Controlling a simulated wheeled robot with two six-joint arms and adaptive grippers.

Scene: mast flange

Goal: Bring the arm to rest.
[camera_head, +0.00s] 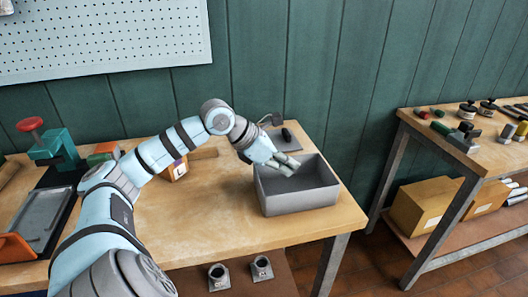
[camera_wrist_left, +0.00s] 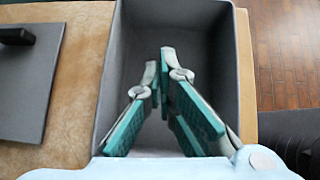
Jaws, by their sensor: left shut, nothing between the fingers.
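My left arm (camera_head: 148,160) comes in from the left of the head view and reaches across the wooden table. My left gripper (camera_head: 292,168) is over the grey open bin (camera_head: 303,201), with its fingers at the bin's opening. In the left wrist view, the fingers (camera_wrist_left: 165,60) meet at their tips and hold nothing. The bin's walls (camera_wrist_left: 217,50) surround them there, and the bin floor that shows is bare. My right gripper is in neither view.
The wooden table (camera_head: 220,215) has free room left of the bin. A wooden block marked L (camera_head: 178,170) and a dark plate (camera_head: 280,138) lie behind. A green vise (camera_head: 55,148) and a grey tray (camera_head: 42,218) stand at the left. A second bench (camera_head: 470,150) is at the right.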

